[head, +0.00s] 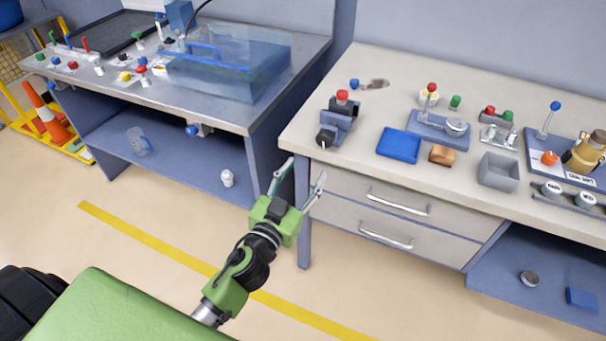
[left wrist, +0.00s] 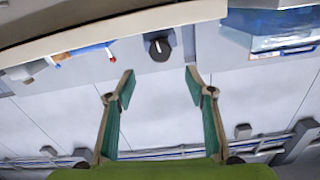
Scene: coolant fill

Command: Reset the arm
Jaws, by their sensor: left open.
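My left gripper (head: 297,182) is open and empty in the head view. It is raised in front of the gap between the two benches, close to the left corner of the right bench's drawers. In the left wrist view its two green-padded fingers (left wrist: 160,88) stand wide apart with nothing between them. Beyond them that view shows a pale wall and a dark round knob (left wrist: 159,46). My right gripper is in neither view.
The right bench (head: 330,170) carries a blue block (head: 399,145), a grey open box (head: 498,172) and several fixtures with coloured knobs. The left bench (head: 237,118) carries a clear tank (head: 228,68). An orange cone (head: 47,108) stands far left. The floor in front is clear.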

